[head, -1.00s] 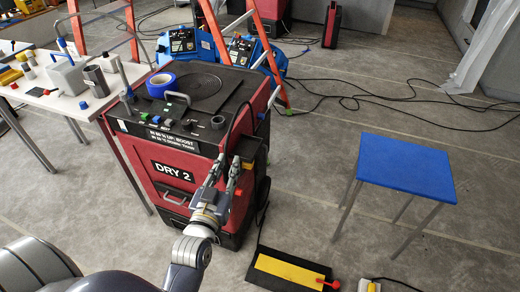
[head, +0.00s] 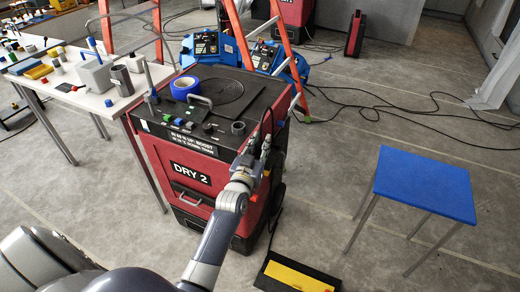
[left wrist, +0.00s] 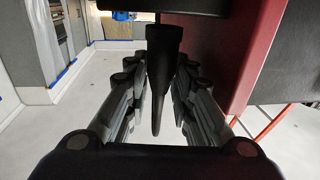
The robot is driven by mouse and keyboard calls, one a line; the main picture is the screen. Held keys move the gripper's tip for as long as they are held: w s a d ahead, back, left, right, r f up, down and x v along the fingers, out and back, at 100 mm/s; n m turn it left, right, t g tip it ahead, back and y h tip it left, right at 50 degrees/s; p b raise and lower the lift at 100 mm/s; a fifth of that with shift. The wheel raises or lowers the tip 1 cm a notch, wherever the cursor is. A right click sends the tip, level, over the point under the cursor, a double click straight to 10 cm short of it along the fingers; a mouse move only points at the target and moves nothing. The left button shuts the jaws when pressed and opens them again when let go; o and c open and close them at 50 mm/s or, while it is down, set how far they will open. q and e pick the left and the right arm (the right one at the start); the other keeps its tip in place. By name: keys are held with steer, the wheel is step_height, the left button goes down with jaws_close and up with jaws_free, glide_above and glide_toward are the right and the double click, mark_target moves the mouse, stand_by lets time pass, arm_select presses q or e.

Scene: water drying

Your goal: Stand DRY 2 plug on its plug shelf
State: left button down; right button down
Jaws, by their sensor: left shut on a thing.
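The red and black DRY 2 machine (head: 205,165) stands upright in the middle of the head view. My left gripper (head: 258,149) is at the machine's right side, near its top edge, in front of the dark side shelf. In the left wrist view my left gripper (left wrist: 160,85) is shut on the black plug (left wrist: 162,60), whose tapered end hangs down between the fingers. I cannot tell whether the plug touches the shelf. My right gripper is not in view.
A blue-topped stool (head: 425,185) stands to the right. A black and yellow mat (head: 297,277) lies on the floor in front. A white table (head: 92,90) with several items is at the left. Orange ladder legs (head: 285,45) and blue machines stand behind. Black cables (head: 400,105) cross the floor.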

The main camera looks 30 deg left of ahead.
arm_select(q)
steer(key=shift+f, duration=1.15)
steer(key=shift+f, duration=0.25)
steer(key=c, duration=1.7)
jaws_free()
steer(key=shift+r, duration=0.1)
steer(key=shift+o, duration=0.2)
steer(key=shift+r, duration=0.15)
steer(key=s+d, duration=0.2)
steer(key=s, duration=1)
steer(key=shift+b, duration=0.3)
